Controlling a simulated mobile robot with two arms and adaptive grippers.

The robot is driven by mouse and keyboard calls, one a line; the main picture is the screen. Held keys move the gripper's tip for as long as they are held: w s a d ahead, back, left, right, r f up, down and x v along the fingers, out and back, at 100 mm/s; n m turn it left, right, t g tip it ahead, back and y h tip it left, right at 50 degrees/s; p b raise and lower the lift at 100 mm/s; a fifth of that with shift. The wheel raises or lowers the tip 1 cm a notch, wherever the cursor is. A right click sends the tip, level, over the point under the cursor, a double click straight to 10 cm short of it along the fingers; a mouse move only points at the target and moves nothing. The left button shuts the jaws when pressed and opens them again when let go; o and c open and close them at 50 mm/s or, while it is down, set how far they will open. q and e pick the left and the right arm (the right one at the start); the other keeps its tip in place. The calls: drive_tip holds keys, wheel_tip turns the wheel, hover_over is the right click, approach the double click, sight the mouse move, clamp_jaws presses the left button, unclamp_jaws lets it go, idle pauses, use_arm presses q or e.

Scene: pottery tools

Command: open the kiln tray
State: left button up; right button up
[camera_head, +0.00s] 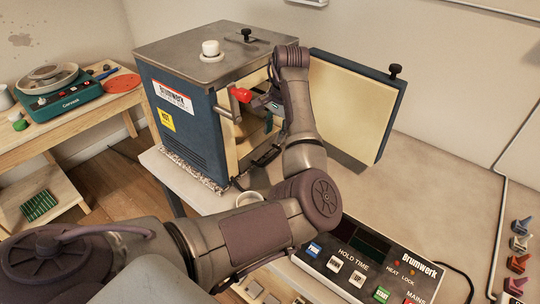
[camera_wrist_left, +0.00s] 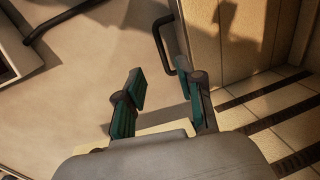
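The blue kiln (camera_head: 190,125) stands on the table with its door (camera_head: 355,105) swung open to the right. My left gripper (camera_head: 266,104) is in front of the kiln's opening, partly hidden by my own arm. In the left wrist view, the gripper (camera_wrist_left: 165,100) is open, with nothing between its teal-padded fingers. A black bar handle (camera_wrist_left: 163,45) shows just beyond the fingertips, apart from them, at the edge of a tan panel; a black handle also shows low at the opening (camera_head: 268,155). The tray itself is mostly hidden by my arm. My right gripper is not in view.
Grooved tan brick (camera_wrist_left: 270,115) lies right of the fingers in the left wrist view. A control box (camera_head: 370,265) stands on the table at front right. A small pale cup (camera_head: 249,198) sits below my arm. The table right of the kiln is largely clear.

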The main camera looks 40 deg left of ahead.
sight(269, 159)
use_arm(q)
drive_tip(key=f, duration=0.3)
drive_tip(key=a+f, duration=0.1)
drive_tip(key=f, duration=0.3)
drive_tip(key=a+f+p, duration=0.1)
drive_tip(key=f, duration=0.2)
drive_tip(key=shift+w+f, duration=0.15)
drive_tip(key=shift+f, duration=0.1)
clamp_jaws()
